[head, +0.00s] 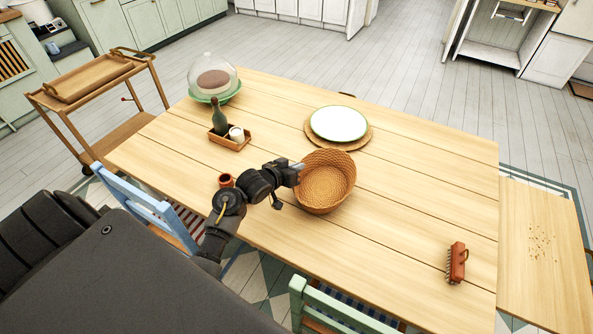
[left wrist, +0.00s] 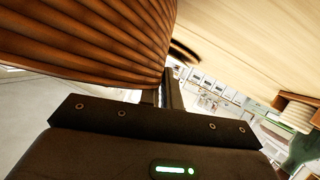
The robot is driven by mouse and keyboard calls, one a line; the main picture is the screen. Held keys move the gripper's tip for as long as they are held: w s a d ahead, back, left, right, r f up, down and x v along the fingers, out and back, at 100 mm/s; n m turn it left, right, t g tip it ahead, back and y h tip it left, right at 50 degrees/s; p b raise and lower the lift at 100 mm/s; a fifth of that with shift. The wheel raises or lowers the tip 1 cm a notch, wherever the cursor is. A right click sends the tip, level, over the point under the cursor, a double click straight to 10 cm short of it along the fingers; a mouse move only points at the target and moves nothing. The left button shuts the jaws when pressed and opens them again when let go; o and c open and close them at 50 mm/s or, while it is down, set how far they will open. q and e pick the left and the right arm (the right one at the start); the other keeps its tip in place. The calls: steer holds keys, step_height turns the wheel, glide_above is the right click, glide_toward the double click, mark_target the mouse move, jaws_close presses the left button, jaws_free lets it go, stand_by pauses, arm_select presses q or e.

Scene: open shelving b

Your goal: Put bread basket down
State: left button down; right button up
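The bread basket (head: 324,182) is a round woven wicker basket, empty, at the middle of the wooden table (head: 420,215) in the head view. My left gripper (head: 297,173) is at the basket's left rim, with its fingers closed on the wall. In the left wrist view the basket's ribbed side (left wrist: 90,40) fills the upper left, and the fingers (left wrist: 161,90) meet its edge. The basket's opening faces up toward the head camera. I cannot tell whether its base touches the table. My right gripper is not in view.
A white plate (head: 339,123) on a woven mat lies behind the basket. A wooden tray (head: 229,142) holds a bottle and a white jar. A small clay pot (head: 226,180), a cake dome (head: 213,78) and a brush (head: 457,262) also stand there. The table's front right is mostly clear.

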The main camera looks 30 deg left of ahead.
arm_select(q)
steer(key=shift+f, duration=0.9)
steer(key=c, duration=1.6)
jaws_free()
steer(key=v, duration=1.2)
steer(key=shift+f, duration=0.1)
